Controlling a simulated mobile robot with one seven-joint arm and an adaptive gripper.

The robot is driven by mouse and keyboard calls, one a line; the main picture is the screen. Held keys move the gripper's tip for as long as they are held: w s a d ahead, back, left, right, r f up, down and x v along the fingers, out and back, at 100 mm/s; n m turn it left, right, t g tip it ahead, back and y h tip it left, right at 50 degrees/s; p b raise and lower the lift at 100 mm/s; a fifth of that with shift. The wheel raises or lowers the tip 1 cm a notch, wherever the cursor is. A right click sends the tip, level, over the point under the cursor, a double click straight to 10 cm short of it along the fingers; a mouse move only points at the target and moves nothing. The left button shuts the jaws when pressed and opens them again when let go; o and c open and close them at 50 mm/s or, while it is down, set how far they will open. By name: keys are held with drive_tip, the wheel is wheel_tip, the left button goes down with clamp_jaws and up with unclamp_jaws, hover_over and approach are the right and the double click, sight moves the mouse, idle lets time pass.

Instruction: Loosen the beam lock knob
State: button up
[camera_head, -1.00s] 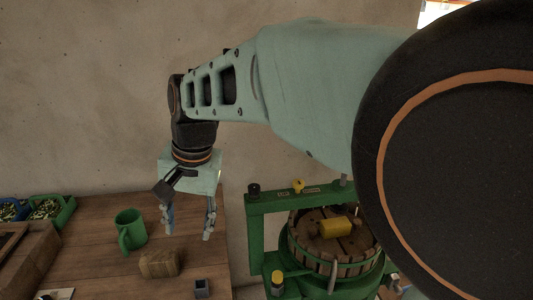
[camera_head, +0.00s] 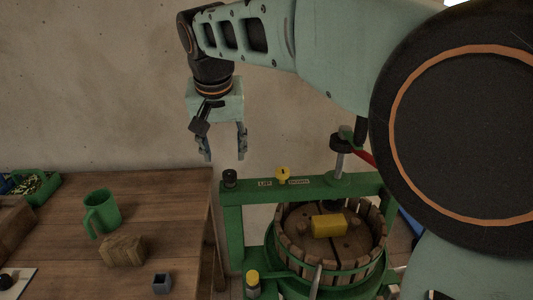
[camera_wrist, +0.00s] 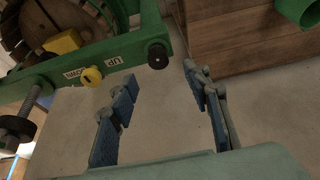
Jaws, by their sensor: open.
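A green press stands at right, its crossbeam (camera_head: 310,188) spanning a wooden slatted basket (camera_head: 335,262). A black knob (camera_head: 230,177) sits on the beam's left end, and a yellow knob (camera_head: 282,174) stands between two small labels. The wrist view shows the black knob (camera_wrist: 157,55) and the yellow knob (camera_wrist: 91,76) beside labels reading UP and DOWN. No label marks either as the lock knob. My gripper (camera_head: 224,155) points down, open and empty, above the beam's left end and apart from the knobs. In the wrist view the black knob appears between and beyond the fingertips (camera_wrist: 160,80).
A yellow block (camera_head: 329,225) lies in the basket, under a screw with a black wheel (camera_head: 342,142). A yellow-topped post (camera_head: 252,278) stands lower on the frame. The wooden table (camera_head: 180,215) at left holds a green mug (camera_head: 103,213), a wooden block (camera_head: 123,251) and a small grey cup (camera_head: 162,283).

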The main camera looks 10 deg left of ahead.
sight(229, 172)
drive_tip(key=x, duration=0.3)
drive_tip(key=b+x, duration=0.1)
drive_tip(key=x, duration=0.7)
drive_tip(key=shift+w+d+r, duration=0.1)
drive_tip(key=shift+w+r, duration=0.1)
drive_tip(key=shift+w, duration=0.2)
drive_tip(key=c, duration=1.2)
